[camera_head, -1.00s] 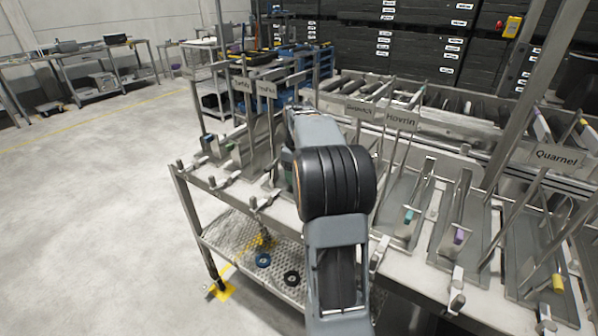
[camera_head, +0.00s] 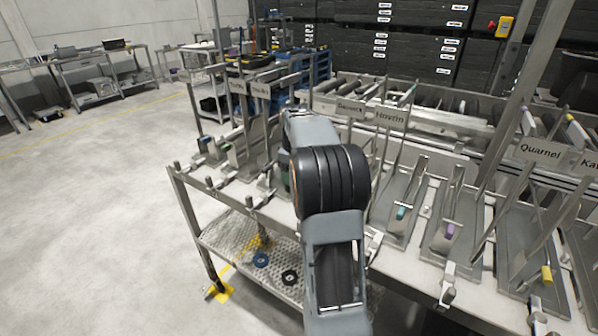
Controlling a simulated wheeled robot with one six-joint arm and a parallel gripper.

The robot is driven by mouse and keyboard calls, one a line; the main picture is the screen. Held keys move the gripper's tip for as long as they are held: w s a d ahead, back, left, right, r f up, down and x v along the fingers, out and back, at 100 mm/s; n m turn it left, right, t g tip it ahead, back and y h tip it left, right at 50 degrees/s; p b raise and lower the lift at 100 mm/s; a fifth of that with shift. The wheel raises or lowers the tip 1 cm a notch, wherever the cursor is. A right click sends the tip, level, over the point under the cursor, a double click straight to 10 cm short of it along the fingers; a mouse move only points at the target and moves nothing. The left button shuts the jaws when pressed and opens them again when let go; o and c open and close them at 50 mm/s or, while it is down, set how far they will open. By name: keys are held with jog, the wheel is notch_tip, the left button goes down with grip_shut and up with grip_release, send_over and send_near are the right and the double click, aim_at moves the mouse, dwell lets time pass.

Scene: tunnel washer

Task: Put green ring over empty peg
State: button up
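I cannot make out a green ring for sure in this view. Short grey pegs stick out along the front edge of the steel table, such as one at the left (camera_head: 251,203) and one at the right (camera_head: 447,291); I see no ring on these two. A blue ring (camera_head: 261,260) and a black ring (camera_head: 290,277) lie on the perforated lower shelf. My arm reaches up and away over the table's front edge. My gripper is hidden behind my own arm links, so its fingers and anything in them do not show.
The table (camera_head: 402,262) carries upright metal racks with name signs, including Hovrin (camera_head: 390,117) and Quarnel (camera_head: 540,151). Teal, purple and yellow (camera_head: 547,275) pieces sit on rack bases at the right. Open floor (camera_head: 90,220) lies to the left; dark drawers (camera_head: 400,50) stand behind.

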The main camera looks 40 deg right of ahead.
jog(key=o, duration=0.5)
jog(key=shift+s+a+f+g, duration=0.1)
jog(key=shift+a+f+g, duration=0.1)
jog(key=shift+f, duration=0.4)
jog(key=shift+s+a+f+g, duration=0.1)
jog(key=shift+a+f, duration=0.05)
jog(key=shift+f, duration=0.45)
jog(key=shift+w+r, duration=0.35)
jog(key=shift+r, duration=0.05)
jog(key=w+r+p, duration=0.1)
jog(key=r+p, duration=0.1)
jog(key=shift+w+r+p, duration=0.35)
jog(key=shift+r+p, duration=0.05)
jog(key=r+p, duration=1.8)
jog(key=r, duration=0.1)
jog(key=r+p, duration=0.9)
jog(key=r, duration=0.1)
jog(key=shift+s+d+r, duration=0.15)
jog(key=shift+s+r, duration=0.05)
jog(key=shift+s, duration=0.2)
